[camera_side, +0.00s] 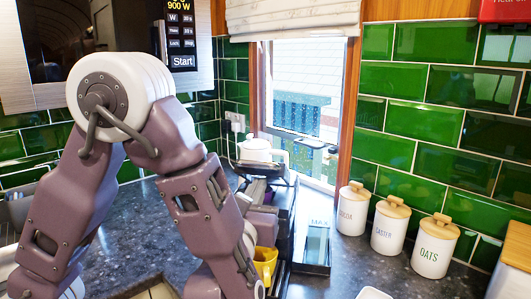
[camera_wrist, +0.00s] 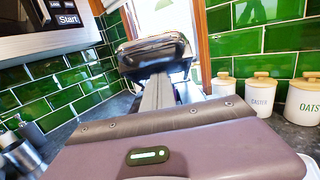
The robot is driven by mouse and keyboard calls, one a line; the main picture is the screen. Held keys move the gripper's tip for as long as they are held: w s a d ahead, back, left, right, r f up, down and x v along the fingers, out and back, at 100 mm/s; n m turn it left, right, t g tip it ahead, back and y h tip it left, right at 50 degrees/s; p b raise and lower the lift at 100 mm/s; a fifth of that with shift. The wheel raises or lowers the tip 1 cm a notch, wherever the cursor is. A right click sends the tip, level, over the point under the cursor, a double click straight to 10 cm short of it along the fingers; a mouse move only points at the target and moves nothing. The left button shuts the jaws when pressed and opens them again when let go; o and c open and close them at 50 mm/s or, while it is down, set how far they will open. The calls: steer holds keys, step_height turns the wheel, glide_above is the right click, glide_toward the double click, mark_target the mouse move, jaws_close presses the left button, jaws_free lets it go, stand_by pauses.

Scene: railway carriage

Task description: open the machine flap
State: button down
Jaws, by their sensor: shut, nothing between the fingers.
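The machine (camera_side: 315,245) is a narrow dark appliance on the counter, with a clear tank marked MAX at its near right end. Its glossy dark, rounded top part (camera_wrist: 155,48) stands straight ahead in the wrist view. I cannot tell which edge of it is the flap, or whether the flap is raised. My gripper (camera_wrist: 160,80) is shut and empty. Its grey fingers reach forward to just below the glossy part; whether they touch it is unclear. In the side view my arm hides much of the machine's left side, and the fingertips are hard to make out.
White canisters with wooden lids (camera_side: 389,228) stand right of the machine. A yellow mug (camera_side: 265,262) is close by its left side, partly behind my arm. A white pot-like object (camera_side: 262,150) is at the back by the window. Green tiled walls (camera_side: 440,130) bound the counter.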

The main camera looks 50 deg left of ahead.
steer(key=shift+w+a, duration=0.45)
steer(key=shift+w, duration=0.15)
steer(key=shift+w+a+r, duration=0.8)
steer(key=shift+w+r, duration=0.2)
steer(key=shift+w, duration=0.1)
steer(key=shift+x, duration=0.95)
steer(key=shift+w+r, duration=0.15)
steer(key=shift+r, duration=1.3)
steer(key=shift+w+a, duration=0.25)
steer(key=shift+d+f, duration=0.1)
